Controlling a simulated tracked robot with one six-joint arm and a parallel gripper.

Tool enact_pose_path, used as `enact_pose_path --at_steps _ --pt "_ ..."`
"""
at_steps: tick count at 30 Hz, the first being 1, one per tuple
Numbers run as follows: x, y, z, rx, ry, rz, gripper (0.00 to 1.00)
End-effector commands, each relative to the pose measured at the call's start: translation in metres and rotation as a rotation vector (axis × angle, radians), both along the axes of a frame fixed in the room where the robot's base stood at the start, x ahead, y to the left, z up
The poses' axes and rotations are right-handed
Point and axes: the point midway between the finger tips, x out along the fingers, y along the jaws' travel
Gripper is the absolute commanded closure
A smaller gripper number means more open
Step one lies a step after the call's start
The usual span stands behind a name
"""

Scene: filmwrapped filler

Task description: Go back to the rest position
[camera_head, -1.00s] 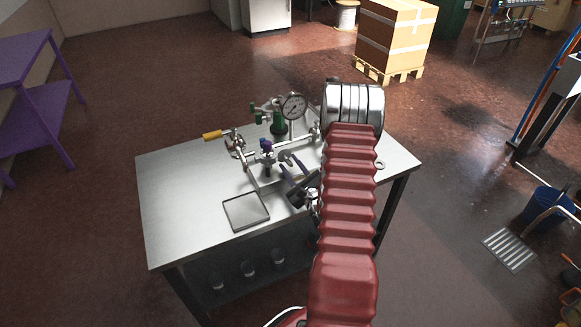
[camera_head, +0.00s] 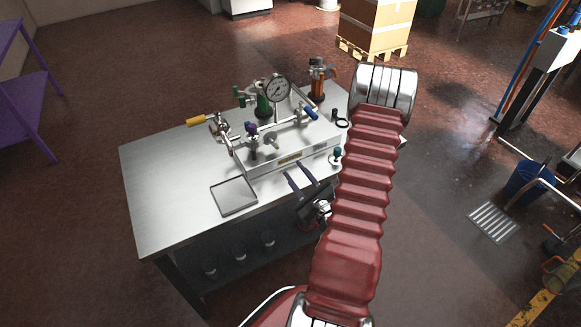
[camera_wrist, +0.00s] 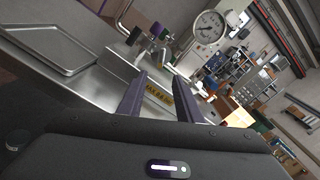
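My gripper (camera_head: 301,182) is at the front edge of the steel workbench (camera_head: 165,185), beside a small filling rig with valves and a gauge. Its two dark purple fingers stand apart with nothing visible between them. In the wrist view, my gripper (camera_wrist: 152,95) also shows both fingers spread, with the rig's metal block (camera_wrist: 165,70) behind the gap. My red sleeved arm hides the right end of the bench.
The pressure gauge (camera_head: 275,90), yellow-handled valve (camera_head: 197,121) and blue-handled valve (camera_head: 311,114) stand up from the rig. A shallow square tray (camera_head: 234,196) lies left of my gripper. A boxed pallet (camera_head: 372,50) stands behind. The bench's left part is clear.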

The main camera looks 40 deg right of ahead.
Motion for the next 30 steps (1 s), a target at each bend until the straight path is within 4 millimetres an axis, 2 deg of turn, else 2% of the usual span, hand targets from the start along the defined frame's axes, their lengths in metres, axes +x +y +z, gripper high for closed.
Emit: enact_pose_path --at_steps 4,22,26,30 --pt "-0.005 0.001 0.000 0.000 0.000 -0.001 0.68" --pt "-0.005 0.002 0.000 -0.002 0.002 0.000 0.68" --pt "0.001 0.003 0.002 -0.041 0.032 0.011 0.68" --pt "0.017 0.005 0.007 -0.152 0.116 0.037 0.68"
